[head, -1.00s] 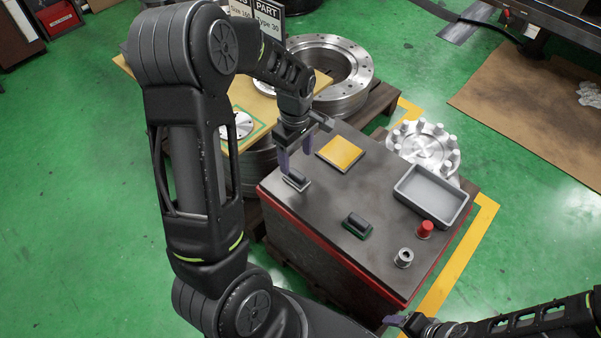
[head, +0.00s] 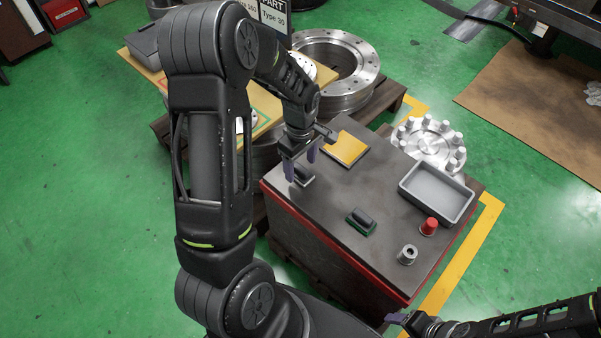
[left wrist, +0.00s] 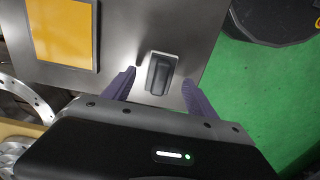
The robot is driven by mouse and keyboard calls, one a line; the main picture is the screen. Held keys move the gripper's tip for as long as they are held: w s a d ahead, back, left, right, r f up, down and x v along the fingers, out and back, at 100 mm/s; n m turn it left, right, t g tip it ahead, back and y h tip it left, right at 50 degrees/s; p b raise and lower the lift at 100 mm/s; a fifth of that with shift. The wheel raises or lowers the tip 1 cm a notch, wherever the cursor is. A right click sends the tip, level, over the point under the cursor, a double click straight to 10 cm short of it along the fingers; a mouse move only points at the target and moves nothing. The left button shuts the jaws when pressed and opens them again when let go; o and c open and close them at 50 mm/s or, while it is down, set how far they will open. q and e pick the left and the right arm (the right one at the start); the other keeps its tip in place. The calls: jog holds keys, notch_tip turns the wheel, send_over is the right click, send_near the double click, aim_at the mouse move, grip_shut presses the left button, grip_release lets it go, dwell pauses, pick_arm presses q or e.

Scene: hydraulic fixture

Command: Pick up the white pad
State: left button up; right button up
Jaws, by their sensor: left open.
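The white pad (head: 304,178) has a dark block-shaped grip on a thin pale base. It sits on the left part of the dark worktop (head: 330,200). My left gripper (head: 300,162) is open just above it, one finger on each side in the picture. In the left wrist view the pad's dark grip (left wrist: 160,73) shows between and slightly beyond the open purple fingers, apart from both. My right gripper (head: 398,319) shows only in part at the bottom edge of the head view; its opening cannot be made out.
On the worktop are a yellow square plate (head: 346,149), a green-based pad (head: 361,222), a grey tray (head: 437,192), a red cap (head: 429,226) and a metal cylinder (head: 407,254). Bare worktop surrounds the white pad. A studded flange (head: 430,143) lies behind.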

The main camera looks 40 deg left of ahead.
pick_arm(q)
notch_tip(320, 180, down, 2)
jog(key=shift+f, duration=0.15)
jog(key=shift+c, duration=0.5)
grip_shut()
dwell(0.6)
